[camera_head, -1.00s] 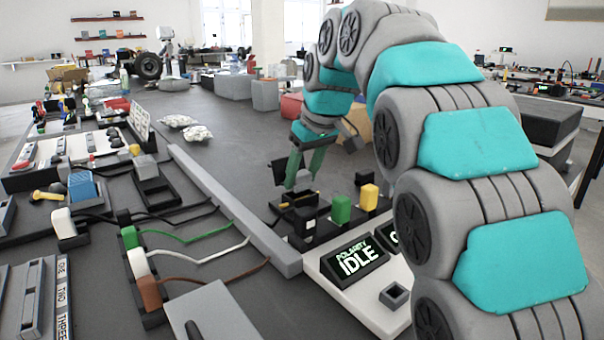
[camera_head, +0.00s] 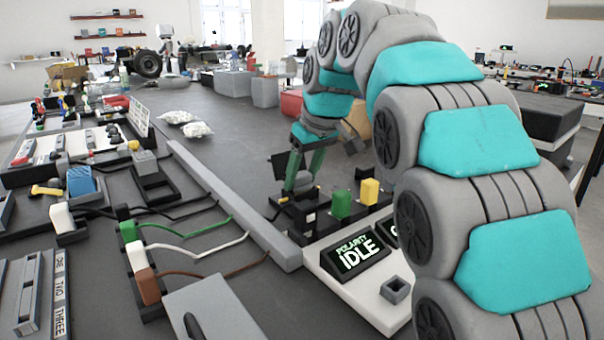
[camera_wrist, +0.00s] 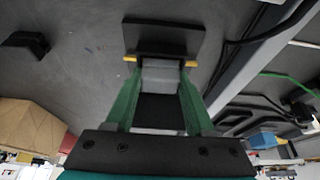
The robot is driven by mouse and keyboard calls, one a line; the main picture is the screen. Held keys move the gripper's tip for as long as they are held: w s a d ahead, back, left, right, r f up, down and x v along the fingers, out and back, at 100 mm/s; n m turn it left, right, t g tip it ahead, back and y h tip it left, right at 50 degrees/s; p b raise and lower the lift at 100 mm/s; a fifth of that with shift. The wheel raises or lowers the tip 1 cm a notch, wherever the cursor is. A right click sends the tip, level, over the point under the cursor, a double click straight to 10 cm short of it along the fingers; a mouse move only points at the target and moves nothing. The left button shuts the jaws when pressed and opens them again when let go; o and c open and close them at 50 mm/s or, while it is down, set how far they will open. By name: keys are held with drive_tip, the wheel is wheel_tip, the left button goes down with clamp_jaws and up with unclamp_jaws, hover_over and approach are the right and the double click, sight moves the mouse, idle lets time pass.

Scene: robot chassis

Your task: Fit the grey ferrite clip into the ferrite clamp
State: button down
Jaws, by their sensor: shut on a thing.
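My gripper (camera_wrist: 159,100) has green fingers and is shut on the grey ferrite clip (camera_wrist: 161,75), a small grey block. In the head view my gripper (camera_head: 304,176) points down over a black fixture, and the grey clip (camera_head: 304,181) shows between the fingertips. The ferrite clamp appears to be the black part with an upright dark plate (camera_head: 281,166), just left of the fingers. In the wrist view the dark plate (camera_wrist: 165,38) lies beyond the clip, with a yellow bit on either side. Whether clip and clamp touch, I cannot tell.
Green (camera_head: 341,204) and yellow (camera_head: 370,192) blocks stand right of the fingers. A panel reading POLARITY IDLE (camera_head: 359,254) is in front. A grey rail (camera_head: 235,205) runs along the left, with cables over it. The dark surface behind is mostly clear; two white bags (camera_head: 196,129) lie there.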

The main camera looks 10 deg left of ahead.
drive_tip(key=shift+f, duration=0.15)
drive_tip(key=shift+c, duration=2.1)
unclamp_jaws()
drive_tip(key=shift+o, duration=1.2)
drive_tip(key=v, duration=0.7)
drive_tip(key=shift+r, duration=0.35)
drive_tip(key=shift+s+d, duration=0.1)
